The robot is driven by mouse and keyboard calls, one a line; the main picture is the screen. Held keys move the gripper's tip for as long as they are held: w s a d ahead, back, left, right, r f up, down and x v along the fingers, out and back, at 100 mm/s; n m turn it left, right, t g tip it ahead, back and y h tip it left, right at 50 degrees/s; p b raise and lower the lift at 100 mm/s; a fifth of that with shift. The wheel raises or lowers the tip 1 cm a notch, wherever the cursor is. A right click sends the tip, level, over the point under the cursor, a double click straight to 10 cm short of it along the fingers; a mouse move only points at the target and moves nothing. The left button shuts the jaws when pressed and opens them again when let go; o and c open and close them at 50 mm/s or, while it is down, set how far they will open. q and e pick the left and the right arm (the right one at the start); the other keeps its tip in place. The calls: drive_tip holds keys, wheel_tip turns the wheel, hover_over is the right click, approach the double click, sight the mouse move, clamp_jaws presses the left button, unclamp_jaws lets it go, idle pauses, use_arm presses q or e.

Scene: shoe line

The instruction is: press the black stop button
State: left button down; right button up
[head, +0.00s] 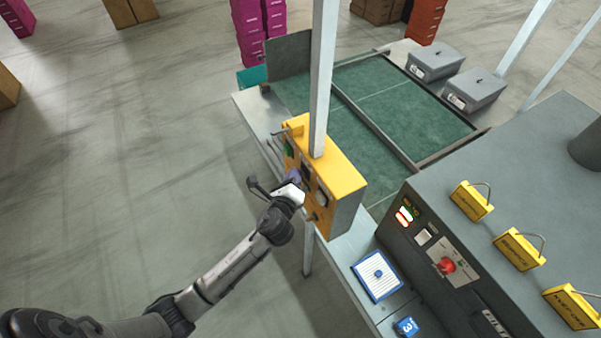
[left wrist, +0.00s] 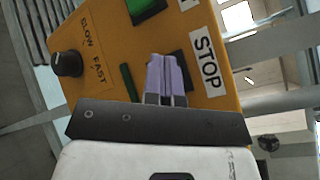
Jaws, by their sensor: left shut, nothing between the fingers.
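The yellow control box (head: 340,178) is fixed to a white post beside the conveyor. In the left wrist view, the black stop button (left wrist: 184,66) is partly hidden behind my fingers, next to the white STOP label (left wrist: 207,61). My left gripper (left wrist: 167,62) is shut and empty, its pale purple fingertips pointing at the button. I cannot tell whether they touch it. In the head view, my left gripper (head: 294,175) is at the box's front face and covers part of it. My right gripper is not in view.
A green button (left wrist: 148,8) and a black SLOW/FAST knob (left wrist: 67,64) share the panel. The green conveyor (head: 400,110) lies behind the box. A grey machine with a red button (head: 446,265) stands to the right. Open floor lies left.

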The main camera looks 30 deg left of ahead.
use_arm(q)
drive_tip(key=shift+s, duration=0.1)
drive_tip(key=shift+s+a+p, duration=0.4)
drive_tip(key=shift+s+a, duration=0.05)
drive_tip(key=shift+s, duration=0.3)
drive_tip(key=shift+s+a+p, duration=0.2)
drive_tip(key=shift+s+a, duration=0.15)
drive_tip(key=shift+s, duration=0.4)
drive_tip(key=shift+s+a+p, duration=0.15)
drive_tip(key=shift+s+a, duration=0.25)
drive_tip(key=shift+s, duration=0.35)
drive_tip(key=shift+s+a+p, duration=0.2)
drive_tip(key=shift+s+a, duration=0.15)
drive_tip(key=shift+s, duration=0.4)
